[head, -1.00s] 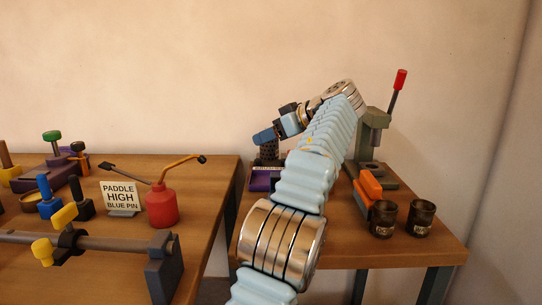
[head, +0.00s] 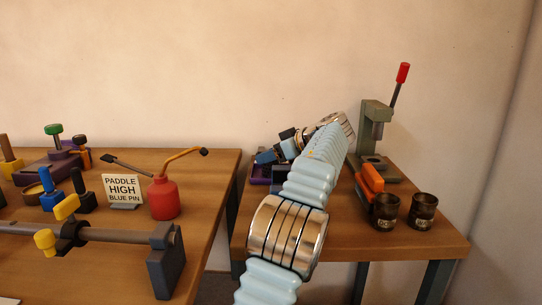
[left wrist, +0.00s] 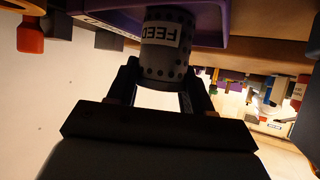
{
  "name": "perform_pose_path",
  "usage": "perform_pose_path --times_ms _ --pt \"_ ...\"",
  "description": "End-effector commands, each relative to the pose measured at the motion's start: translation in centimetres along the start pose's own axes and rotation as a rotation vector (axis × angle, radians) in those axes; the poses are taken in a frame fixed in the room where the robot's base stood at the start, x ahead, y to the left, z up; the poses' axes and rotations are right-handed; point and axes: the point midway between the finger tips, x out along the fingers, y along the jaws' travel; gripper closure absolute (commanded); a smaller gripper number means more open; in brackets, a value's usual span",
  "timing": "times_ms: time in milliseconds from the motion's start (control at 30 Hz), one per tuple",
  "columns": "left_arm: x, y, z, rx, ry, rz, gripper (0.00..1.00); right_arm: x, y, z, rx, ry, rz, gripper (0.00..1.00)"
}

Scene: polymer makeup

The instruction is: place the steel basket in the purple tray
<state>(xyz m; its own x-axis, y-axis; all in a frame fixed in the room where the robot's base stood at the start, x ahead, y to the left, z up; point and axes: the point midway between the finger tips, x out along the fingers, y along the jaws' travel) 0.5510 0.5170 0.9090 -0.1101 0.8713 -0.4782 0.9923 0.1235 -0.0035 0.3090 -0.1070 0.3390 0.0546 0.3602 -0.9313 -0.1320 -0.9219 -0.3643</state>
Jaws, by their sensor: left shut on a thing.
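The steel basket (left wrist: 166,58) is a dark perforated cylinder with a white FEED label in the left wrist view. My left gripper (left wrist: 161,82) is shut on it, one finger on each side. In the head view the left gripper (head: 267,157) is low over the back left of the right table, and I cannot make out the basket there. The purple tray (left wrist: 215,30) shows behind the basket in the left wrist view. A bit of the tray (head: 258,174) shows beneath the gripper in the head view. I cannot tell whether the basket touches the tray floor. My right gripper is not in view.
A green press (head: 378,130) with a red-tipped lever stands at the right table's back. An orange tool (head: 369,181) and two dark cups (head: 386,210) (head: 423,210) are in front of it. A red oil can (head: 163,197) and a sign (head: 122,189) stand on the left table.

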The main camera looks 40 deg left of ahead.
Motion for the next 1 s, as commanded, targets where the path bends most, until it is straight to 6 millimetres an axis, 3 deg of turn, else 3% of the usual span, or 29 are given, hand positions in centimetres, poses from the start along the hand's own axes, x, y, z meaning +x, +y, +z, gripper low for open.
perform_pose_path --times_ms 33,200,567,1000 --pt "0.1 0.0 0.2 0.0 0.0 0.0 0.48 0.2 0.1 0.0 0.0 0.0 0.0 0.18" --pt "0.1 0.0 0.1 0.0 0.0 0.0 0.24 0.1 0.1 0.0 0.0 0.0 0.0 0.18" --pt "-0.5 0.0 -0.1 0.0 0.0 0.002 0.24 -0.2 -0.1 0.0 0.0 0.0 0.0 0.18" --pt "-9.7 0.1 -0.2 -0.001 0.001 0.003 0.24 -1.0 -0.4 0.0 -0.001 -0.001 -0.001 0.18"
